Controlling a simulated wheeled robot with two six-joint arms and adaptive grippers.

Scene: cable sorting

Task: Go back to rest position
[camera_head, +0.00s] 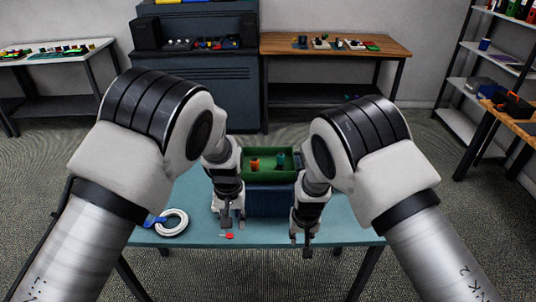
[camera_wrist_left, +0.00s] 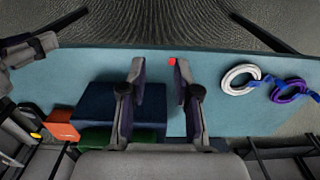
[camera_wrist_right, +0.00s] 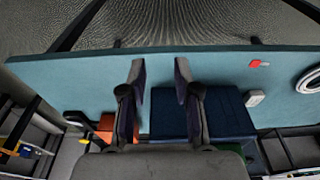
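My left gripper (camera_head: 233,226) points down over the table, left of the middle, near a small red piece (camera_head: 228,236). In the left wrist view its fingers (camera_wrist_left: 158,66) are apart with nothing between them; the red piece (camera_wrist_left: 173,61) shows close to one fingertip. My right gripper (camera_head: 300,248) points down over the table's near right part. In the right wrist view its fingers (camera_wrist_right: 160,66) are also apart and empty. A white cable coil (camera_head: 181,218) with a blue strap lies at the table's left; a purple coil (camera_wrist_left: 289,92) lies beside it in the left wrist view.
A green tray (camera_head: 269,179) with an orange and a teal item sits by a dark blue box (camera_head: 268,206) at the table's back.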

